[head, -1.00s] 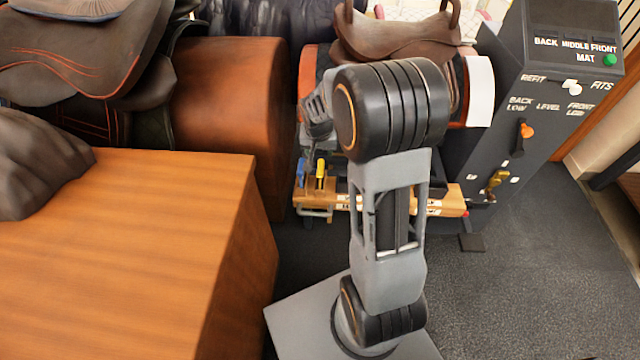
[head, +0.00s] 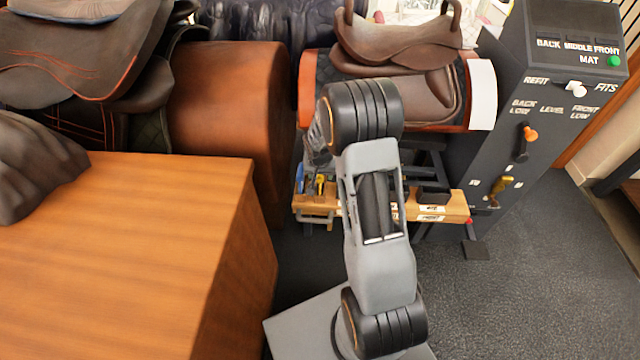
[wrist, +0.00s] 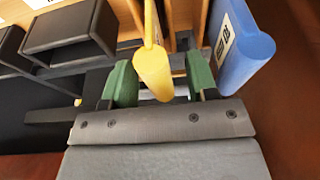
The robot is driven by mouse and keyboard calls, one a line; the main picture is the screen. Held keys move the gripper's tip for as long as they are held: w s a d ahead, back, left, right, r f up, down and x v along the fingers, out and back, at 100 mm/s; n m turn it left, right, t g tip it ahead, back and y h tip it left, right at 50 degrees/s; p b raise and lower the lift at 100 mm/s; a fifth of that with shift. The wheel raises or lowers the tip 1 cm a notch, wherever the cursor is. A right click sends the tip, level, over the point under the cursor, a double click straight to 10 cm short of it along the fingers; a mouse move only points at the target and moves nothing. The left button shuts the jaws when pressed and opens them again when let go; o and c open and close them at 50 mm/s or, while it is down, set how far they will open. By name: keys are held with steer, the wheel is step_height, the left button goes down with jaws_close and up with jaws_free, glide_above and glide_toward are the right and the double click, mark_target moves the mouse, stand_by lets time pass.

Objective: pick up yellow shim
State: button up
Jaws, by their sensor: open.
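The yellow shim (wrist: 154,73) is between the two green fingers of my gripper (wrist: 160,84) in the wrist view, with its rounded end close to the gripper body. The fingers are apart, and a gap shows on each side of the shim. In the head view the yellow shim (head: 320,184) stands at the left end of the wooden rack (head: 455,208). My gripper (head: 318,160) is just above it there, partly hidden by my arm, and its fingers are hard to make out.
A blue shim (wrist: 245,48) stands close to the right of my gripper; it also shows in the head view (head: 300,180). A black block (wrist: 72,38) is to the left. Behind the rack stands a saddle (head: 400,45), with a dark control panel (head: 570,90) at right.

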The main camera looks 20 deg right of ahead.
steer(key=shift+w+f, duration=0.15)
steer(key=shift+f, duration=0.45)
steer(key=shift+c, duration=0.2)
jaws_close()
steer(key=shift+r, duration=0.1)
